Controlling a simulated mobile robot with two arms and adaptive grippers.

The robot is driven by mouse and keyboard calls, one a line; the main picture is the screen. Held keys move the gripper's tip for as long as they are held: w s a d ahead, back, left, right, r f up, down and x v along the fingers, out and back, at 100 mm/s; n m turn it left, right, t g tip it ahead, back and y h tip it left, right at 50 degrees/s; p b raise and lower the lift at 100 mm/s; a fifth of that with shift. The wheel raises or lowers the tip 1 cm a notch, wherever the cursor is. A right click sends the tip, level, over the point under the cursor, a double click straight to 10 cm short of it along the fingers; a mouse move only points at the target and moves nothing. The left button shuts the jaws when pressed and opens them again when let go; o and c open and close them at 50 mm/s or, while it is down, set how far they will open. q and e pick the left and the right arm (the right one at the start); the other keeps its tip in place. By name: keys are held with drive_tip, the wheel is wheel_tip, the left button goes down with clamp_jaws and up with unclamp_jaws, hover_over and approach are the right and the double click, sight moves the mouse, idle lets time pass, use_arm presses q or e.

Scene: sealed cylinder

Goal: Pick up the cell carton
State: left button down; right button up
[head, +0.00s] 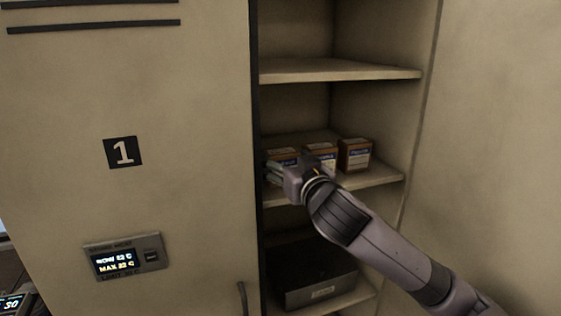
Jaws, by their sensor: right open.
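Three small brown cartons with white and blue labels stand in a row on the middle shelf (377,180) of an open cabinet: a left carton (285,154), a middle carton (321,156) and a right carton (355,154). The print is too small to tell which is the cell carton. My right gripper (273,172) is open in front of the left carton, near the shelf's left end. It hides the lower part of that carton, and my wrist covers part of the middle one. I cannot tell whether the fingers touch a carton. My left gripper is not in view.
An upper shelf (340,71) is empty where visible. A dark box (315,277) with a label sits on the lower shelf.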

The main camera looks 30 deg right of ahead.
sight(283, 152)
drive_tip(key=p+x, duration=0.2)
drive_tip(key=x, duration=0.1)
drive_tip(key=shift+w+d+r, duration=0.2)
drive_tip(key=shift+d+r, duration=0.05)
drive_tip(key=shift+w+d+f, duration=0.1)
drive_tip(key=shift+w, duration=0.3)
drive_tip(key=shift+w+f, duration=0.15)
drive_tip(key=shift+w, duration=0.1)
drive_tip(key=shift+c, duration=0.4)
drive_tip(key=shift+s, duration=0.1)
drive_tip(key=shift+c, duration=0.8)
drive_tip(key=c, duration=0.9)
drive_tip(key=shift+o, duration=0.2)
